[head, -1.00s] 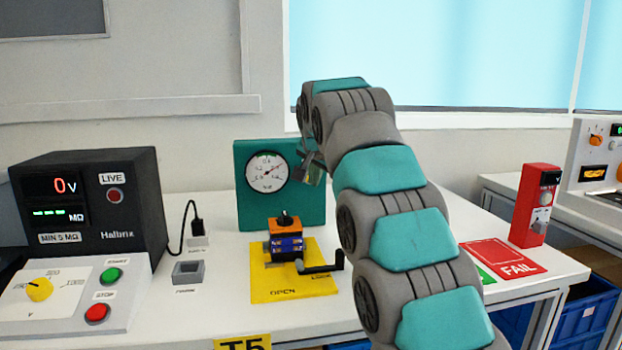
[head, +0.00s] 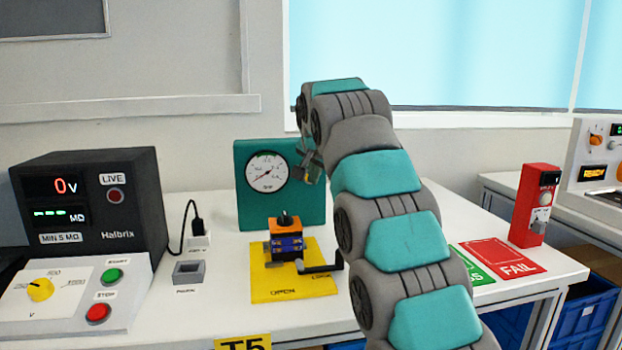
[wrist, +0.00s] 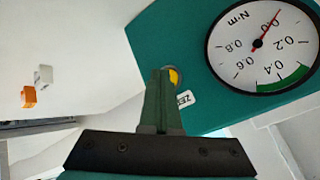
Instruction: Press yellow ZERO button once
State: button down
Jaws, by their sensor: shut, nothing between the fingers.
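The yellow ZERO button (wrist: 174,77) sits in a grey ring on the green panel, partly hidden behind my fingertips in the wrist view. Its ZERO label (wrist: 185,98) is just beside it. My gripper (wrist: 162,72) is shut and empty, its tips in front of the button; I cannot tell whether they touch it. In the head view my gripper (head: 310,172) is at the right side of the green gauge panel (head: 245,215), and the button is hidden. The N·m dial (wrist: 270,60) has its red needle near 0.0; the dial also shows in the head view (head: 266,172).
A yellow plate (head: 270,290) with an orange and blue valve (head: 286,240) and black handle stands below the gauge. A black meter (head: 130,215) with green START and red STOP buttons is at left. A red box (head: 535,205) and PASS/FAIL mats are at right.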

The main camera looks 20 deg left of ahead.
jog(key=shift+f, duration=0.1)
jog(key=shift+s+d+b, duration=0.4)
jog(key=shift+s+b, duration=0.3)
jog(key=shift+b, duration=0.05)
jog(key=shift+f, duration=0.1)
jog(key=s+d+b, duration=0.1)
jog(key=s+b, duration=0.1)
jog(key=s+d+b, duration=0.1)
jog(key=s, duration=0.1)
jog(key=shift+s+d+b, duration=0.1)
jog(key=shift+d+b, duration=0.2)
dwell(0.3)
